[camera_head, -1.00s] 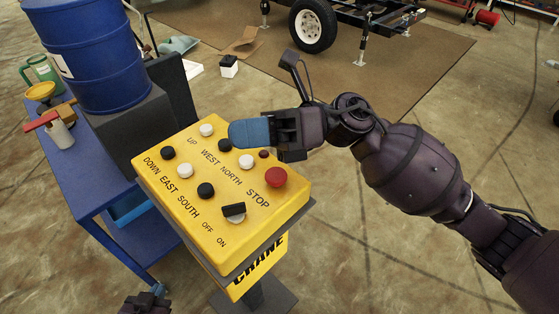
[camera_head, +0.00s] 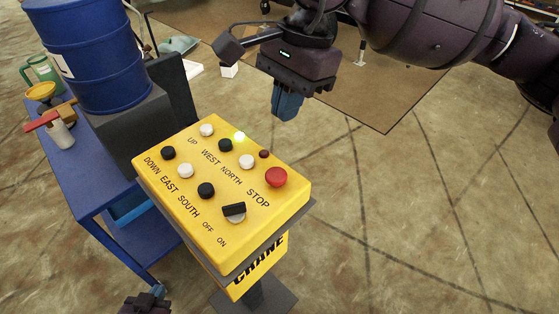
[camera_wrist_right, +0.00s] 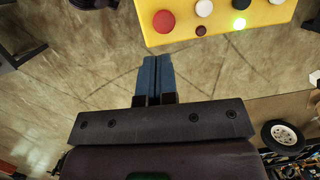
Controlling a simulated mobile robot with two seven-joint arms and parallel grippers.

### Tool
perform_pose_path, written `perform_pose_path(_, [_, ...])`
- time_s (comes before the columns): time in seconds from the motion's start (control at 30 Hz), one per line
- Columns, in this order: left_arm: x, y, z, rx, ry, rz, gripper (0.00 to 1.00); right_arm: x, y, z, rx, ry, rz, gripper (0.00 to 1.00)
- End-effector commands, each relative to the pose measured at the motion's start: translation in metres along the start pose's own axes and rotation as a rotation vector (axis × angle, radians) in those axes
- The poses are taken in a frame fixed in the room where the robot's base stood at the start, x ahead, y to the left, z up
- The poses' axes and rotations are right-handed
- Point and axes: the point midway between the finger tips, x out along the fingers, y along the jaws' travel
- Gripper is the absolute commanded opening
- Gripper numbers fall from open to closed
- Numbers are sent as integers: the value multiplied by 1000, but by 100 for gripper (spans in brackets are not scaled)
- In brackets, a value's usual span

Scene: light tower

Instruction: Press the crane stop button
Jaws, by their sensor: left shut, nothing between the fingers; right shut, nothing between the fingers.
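The yellow crane control box (camera_head: 165,205) stands on a dark post in the head view. Its big red stop button (camera_head: 276,177) sits at the right end of the top face, beside the word STOP. The red button also shows at the top of the right wrist view (camera_wrist_right: 163,21). A small yellow-green light (camera_head: 239,137) glows on the far edge. My right gripper (camera_head: 287,108) is shut and empty, above and beyond the far right edge of the box, apart from the button. My left gripper (camera_head: 148,302) is shut and only partly in view at the bottom edge.
Several black and white buttons and a black switch (camera_head: 234,211) share the panel. A blue cart (camera_head: 75,180) with a blue barrel (camera_head: 95,50) stands on the left. The floor (camera_head: 420,230) to the right is clear.

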Motion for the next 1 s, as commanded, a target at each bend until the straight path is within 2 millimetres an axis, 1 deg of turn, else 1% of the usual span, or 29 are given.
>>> perform_pose_path(0.1, [0, 0, 0, 0, -1, 0, 0, -9, -1, -7, -18, 73, -2, 0])
perform_pose_path(0.2, [0, 0, 0, 0, 0, 0, 0, -12, -1, -10, -24, 98, -1, 0])
perform_pose_path(0.53, [2, 0, -3, 1, 5, 1, 0, -12, -1, -10, -25, 101, -1, 0])
perform_pose_path(0.63, [2, 0, -4, 1, 8, 1, 0, -9, -1, -10, -25, 100, 0, 0])
perform_pose_path(0.77, [3, 0, -6, 1, 10, 2, 0, 3, -1, -12, -24, 100, 0, 0])
perform_pose_path(1.0, [2, 0, -7, 1, 12, 2, 0, 44, -1, -15, -25, 97, 2, 0])
